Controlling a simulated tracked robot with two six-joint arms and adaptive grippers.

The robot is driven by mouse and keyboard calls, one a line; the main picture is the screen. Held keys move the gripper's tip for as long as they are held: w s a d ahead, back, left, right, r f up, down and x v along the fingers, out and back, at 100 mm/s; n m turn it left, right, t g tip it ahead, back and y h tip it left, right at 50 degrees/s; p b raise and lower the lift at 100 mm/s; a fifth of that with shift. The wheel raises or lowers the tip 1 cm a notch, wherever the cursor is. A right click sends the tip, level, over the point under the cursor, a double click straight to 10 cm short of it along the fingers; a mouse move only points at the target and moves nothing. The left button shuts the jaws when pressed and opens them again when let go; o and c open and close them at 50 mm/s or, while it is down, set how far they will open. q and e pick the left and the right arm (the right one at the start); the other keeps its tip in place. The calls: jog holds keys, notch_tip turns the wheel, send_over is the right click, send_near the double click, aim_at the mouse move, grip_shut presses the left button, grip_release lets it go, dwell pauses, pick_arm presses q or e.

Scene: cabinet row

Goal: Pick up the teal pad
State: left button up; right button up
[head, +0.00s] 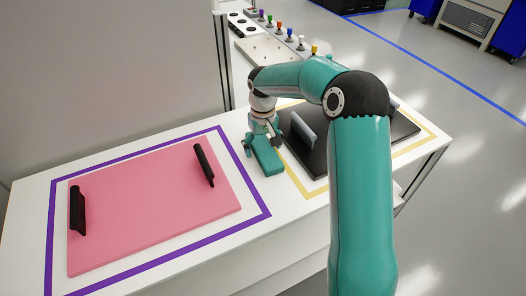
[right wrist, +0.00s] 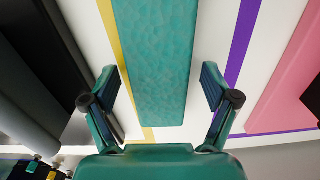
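The teal pad (head: 267,158) is a long teal block on the white table, in the strip between the purple and yellow outlines. In the right wrist view the pad (right wrist: 155,60) runs from the top edge to below the middle. My right gripper (head: 262,143) is at the far end of the pad. In the right wrist view the open fingers of the gripper (right wrist: 161,80) stand one on each side of the pad, with white table showing in both gaps. Nothing is held. I cannot tell the exact height of the fingertips. My left gripper is not in view.
A pink board (head: 150,205) with two black handles lies left inside the purple outline (head: 262,205). A black tray (head: 310,160) with a grey handle (head: 303,128) lies right inside the yellow outline. A panel with several coloured knobs (head: 280,28) stands behind.

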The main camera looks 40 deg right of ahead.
jog(key=c, duration=0.8)
